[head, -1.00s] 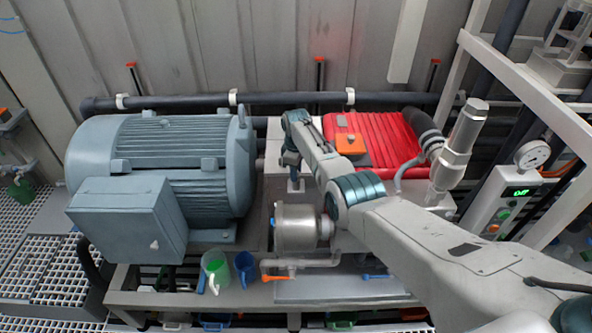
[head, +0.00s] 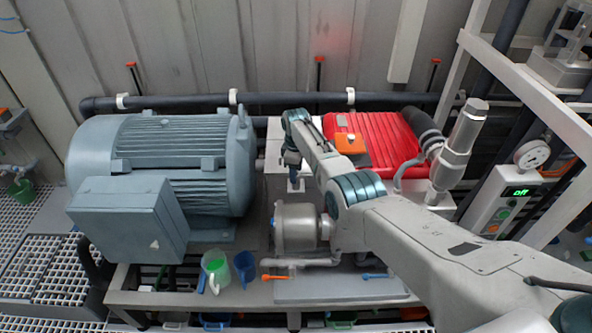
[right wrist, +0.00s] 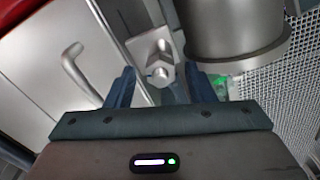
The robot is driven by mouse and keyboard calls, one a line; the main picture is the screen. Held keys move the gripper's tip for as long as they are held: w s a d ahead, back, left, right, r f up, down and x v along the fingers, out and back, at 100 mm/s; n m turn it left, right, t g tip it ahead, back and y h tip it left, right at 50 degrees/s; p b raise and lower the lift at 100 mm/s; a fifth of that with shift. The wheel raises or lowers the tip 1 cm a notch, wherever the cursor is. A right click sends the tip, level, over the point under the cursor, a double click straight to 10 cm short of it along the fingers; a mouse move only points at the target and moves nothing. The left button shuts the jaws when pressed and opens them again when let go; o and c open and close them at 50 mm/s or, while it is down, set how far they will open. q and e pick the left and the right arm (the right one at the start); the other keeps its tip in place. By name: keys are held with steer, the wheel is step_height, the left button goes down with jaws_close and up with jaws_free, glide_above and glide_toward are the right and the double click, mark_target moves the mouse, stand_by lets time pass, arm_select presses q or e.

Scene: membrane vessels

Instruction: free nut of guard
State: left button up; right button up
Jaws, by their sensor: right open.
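A grey hex nut (right wrist: 159,74) sits on a grey bracket or stud end in the right wrist view. It lies between the two blue fingers of my right gripper (right wrist: 160,84), which is open; I cannot tell whether they touch it. In the head view my right gripper (head: 293,172) points down beside the motor's right end, and the nut is hidden there. A pale panel with a bar handle (right wrist: 75,68) is left of the nut in the wrist view; I cannot tell whether it is the guard. My left gripper is not in view.
A large blue-grey motor (head: 165,160) stands left. A red ribbed cover (head: 385,140) with an orange box (head: 349,143) is right of the gripper. A metal cylinder (head: 296,228) stands close in front. Green (head: 216,268) and blue (head: 245,266) jugs stand at the bench's front.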

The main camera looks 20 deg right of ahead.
step_height(320, 180, up, 11)
steer(key=shift+b, duration=0.45)
steer(key=shift+f, duration=0.2)
